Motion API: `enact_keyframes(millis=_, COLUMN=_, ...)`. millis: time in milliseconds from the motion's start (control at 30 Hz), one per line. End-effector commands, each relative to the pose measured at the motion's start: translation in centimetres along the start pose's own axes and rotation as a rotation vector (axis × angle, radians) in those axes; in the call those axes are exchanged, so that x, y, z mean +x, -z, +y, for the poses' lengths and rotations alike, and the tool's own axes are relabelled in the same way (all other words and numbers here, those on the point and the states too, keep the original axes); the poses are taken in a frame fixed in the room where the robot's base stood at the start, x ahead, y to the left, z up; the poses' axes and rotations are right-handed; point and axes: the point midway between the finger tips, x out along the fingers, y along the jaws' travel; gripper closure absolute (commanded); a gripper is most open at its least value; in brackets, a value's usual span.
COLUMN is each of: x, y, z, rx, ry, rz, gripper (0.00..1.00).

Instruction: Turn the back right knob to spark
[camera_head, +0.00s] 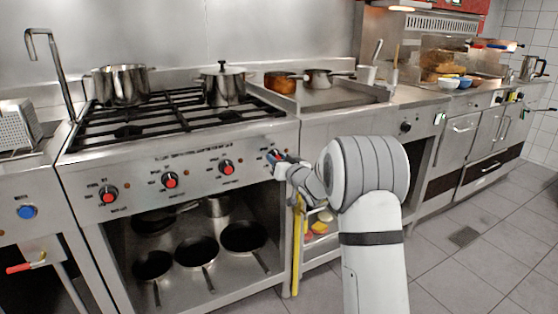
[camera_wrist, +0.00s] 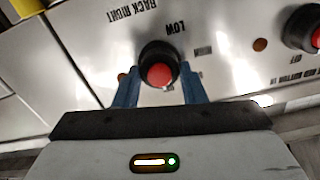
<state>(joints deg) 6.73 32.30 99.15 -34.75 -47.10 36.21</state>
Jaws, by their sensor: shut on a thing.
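The back right knob (camera_wrist: 158,70) is black with a red cap. It sits between the two blue fingers of my gripper (camera_wrist: 160,86) in the wrist view, and the fingers are shut on its sides. The printed words "BACK RIGHT" and "LOW" show upside down beside it. In the head view my gripper (camera_head: 277,158) reaches the right end of the stove's front panel (camera_head: 140,185), and the knob there is mostly hidden by it. The knob's exact pointer angle is hard to tell.
More red-capped knobs (camera_head: 227,167) line the panel to the left, and one (camera_wrist: 312,38) shows at the right of the wrist view. Pots (camera_head: 222,88) stand on the burner grates. Pans (camera_head: 195,251) sit on the shelf below. A yellow-handled thing (camera_head: 297,245) hangs below my gripper.

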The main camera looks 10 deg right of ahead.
Motion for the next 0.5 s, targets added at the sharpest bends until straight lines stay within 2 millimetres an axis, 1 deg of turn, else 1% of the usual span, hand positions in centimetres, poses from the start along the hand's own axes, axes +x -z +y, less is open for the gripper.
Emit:
enact_keyframes(millis=233, x=-0.01, y=-0.21, z=0.03, rx=-0.08, ry=-0.001, rz=0.0, gripper=0.85)
enact_keyframes(millis=500, x=0.0, y=-0.41, z=-0.04, rx=-0.279, ry=0.0, rz=0.0, gripper=0.85)
